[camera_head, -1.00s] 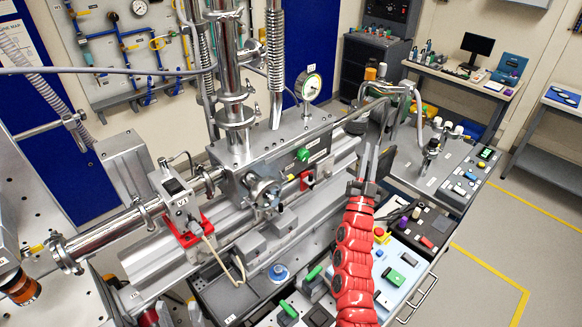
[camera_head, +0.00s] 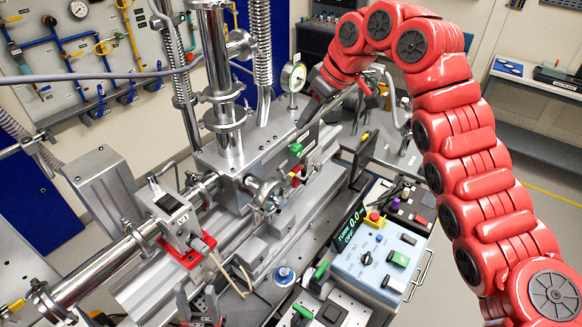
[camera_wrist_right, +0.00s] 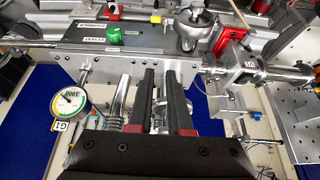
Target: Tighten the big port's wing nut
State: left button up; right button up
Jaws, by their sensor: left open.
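The steel vacuum chamber (camera_head: 250,150) stands in the middle of the head view, with clamped flanges on its column and pipes. A round port (camera_head: 264,192) with a metal fitting is on its near side; a similar silver fitting (camera_wrist_right: 195,32) shows in the right wrist view. I cannot make out which part is the wing nut. My right gripper (camera_head: 308,114) is by the chamber's far right end. In the right wrist view its dark fingers (camera_wrist_right: 161,72) are apart, with metal tubing behind and nothing clearly held. My left gripper (camera_head: 196,292) is open at the bottom edge, near the bench.
A pressure gauge (camera_head: 293,77) stands by the chamber near my right gripper; it also shows in the right wrist view (camera_wrist_right: 69,102). A blue-grey control box (camera_head: 380,258) and a display (camera_head: 352,228) reading 0.0 are at the right. A cable (camera_head: 225,265) hangs near my left gripper.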

jog(key=s, duration=0.2)
jog(key=p, duration=0.3)
send_near(286, 173)
jog(key=shift+g+h, duration=0.3)
jog(key=x, duration=0.6)
jog(key=shift+w+a, duration=0.4)
jog(key=shift+a, duration=0.1)
jog(key=shift+w+f, duration=0.15)
jog(key=shift+f, duration=0.55)
grip_shut()
